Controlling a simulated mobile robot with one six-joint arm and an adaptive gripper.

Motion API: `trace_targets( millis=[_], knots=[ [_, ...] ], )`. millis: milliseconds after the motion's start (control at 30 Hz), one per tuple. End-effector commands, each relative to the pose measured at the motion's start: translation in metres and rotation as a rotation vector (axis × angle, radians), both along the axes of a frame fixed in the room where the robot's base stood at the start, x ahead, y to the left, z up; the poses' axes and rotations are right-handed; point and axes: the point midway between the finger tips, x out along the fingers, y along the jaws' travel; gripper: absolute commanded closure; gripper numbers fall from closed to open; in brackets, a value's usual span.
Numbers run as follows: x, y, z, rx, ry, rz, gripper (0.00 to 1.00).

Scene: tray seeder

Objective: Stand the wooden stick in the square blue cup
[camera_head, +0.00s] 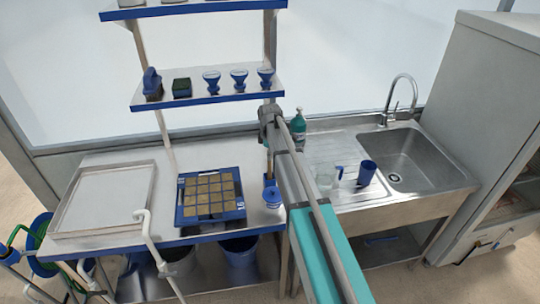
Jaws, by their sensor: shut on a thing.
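My gripper (270,148) hangs above the right end of the steel bench, at the far end of my arm. It is small in view and partly hidden by my own arm. It is shut on a thin brownish upright piece, which looks like the wooden stick (269,166). A small blue cup (269,182) is directly below, behind a round blue tub (272,198). The stick's lower end meets the cup's outline in this view. I cannot tell whether it is inside the cup, above it or behind it.
A blue seed tray (183,213) with several brown cells lies left of the tub. A large empty metal tray (62,232) is at the left. Shelves (210,88) rise behind. A dark blue cup (367,172) and a green bottle (298,125) stand near the sink (412,160).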

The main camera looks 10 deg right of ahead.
Motion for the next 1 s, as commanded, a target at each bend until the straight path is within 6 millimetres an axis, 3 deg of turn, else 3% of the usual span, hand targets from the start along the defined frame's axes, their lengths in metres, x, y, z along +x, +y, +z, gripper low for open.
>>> trace_targets(
  millis=[300, 800, 833, 1000],
  knots=[
    [0.0, 0.001, -0.016, 0.0, 0.0, 0.001, 1.0],
    [0.0, 0.001, -0.018, 0.0, 0.0, 0.001, 1.0],
    [0.0, 0.001, -0.018, 0.0, 0.0, 0.001, 0.77],
    [0.0, 0.001, -0.018, 0.0, 0.0, 0.001, 0.45]
  ],
)
